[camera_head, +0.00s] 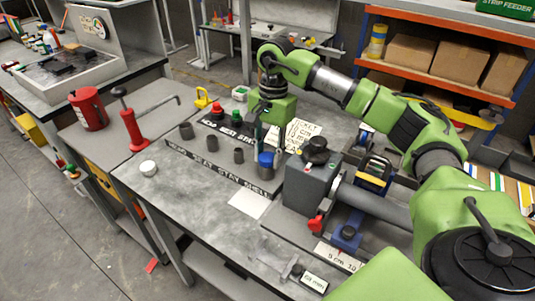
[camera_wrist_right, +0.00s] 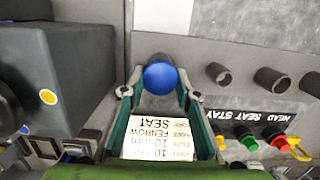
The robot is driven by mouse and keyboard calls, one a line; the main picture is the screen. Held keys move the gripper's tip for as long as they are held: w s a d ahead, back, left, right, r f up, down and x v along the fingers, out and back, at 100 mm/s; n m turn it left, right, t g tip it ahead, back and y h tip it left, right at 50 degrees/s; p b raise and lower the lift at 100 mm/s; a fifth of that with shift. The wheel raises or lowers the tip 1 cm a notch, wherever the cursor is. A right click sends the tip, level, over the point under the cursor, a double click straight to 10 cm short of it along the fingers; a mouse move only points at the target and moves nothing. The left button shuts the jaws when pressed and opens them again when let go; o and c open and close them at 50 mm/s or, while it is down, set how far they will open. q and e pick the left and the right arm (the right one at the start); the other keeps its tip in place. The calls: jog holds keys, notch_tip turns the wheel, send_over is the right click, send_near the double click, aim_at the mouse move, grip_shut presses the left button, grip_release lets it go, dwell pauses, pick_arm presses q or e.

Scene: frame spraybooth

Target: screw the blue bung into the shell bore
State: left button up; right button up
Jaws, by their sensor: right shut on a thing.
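The blue bung (camera_head: 265,159) sits upright at the top of the grey shell tube (camera_head: 265,173), the rightmost in a row of grey tubes on a long grey block (camera_head: 207,164) lettered HEAD SEAT STAY SHELL. My right gripper (camera_head: 267,149) points down over it. In the right wrist view the gripper (camera_wrist_right: 160,90) has its two teal fingers either side of the bung (camera_wrist_right: 160,75), shut on it. The bung hides the bore, so how deep it is seated cannot be told. My left gripper is not in view.
A dark grey machine block (camera_head: 310,190) with a red lever stands close right of the shell tube. Red and green bungs sit behind the tubes in a black-labelled rack (camera_head: 230,124). A white round cap (camera_head: 148,168) lies at the bench's left end, with bare bench around it.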

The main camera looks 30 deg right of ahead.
jog(key=m, duration=0.4)
jog(key=shift+s+d+t, duration=0.15)
jog(key=shift+d+t, duration=0.05)
jog(key=shift+t, duration=0.1)
jog(key=m, duration=0.4)
jog(key=shift+s+m, duration=0.1)
jog(key=shift+m, duration=0.3)
jog(key=o, duration=0.9)
jog(key=shift+t, duration=0.3)
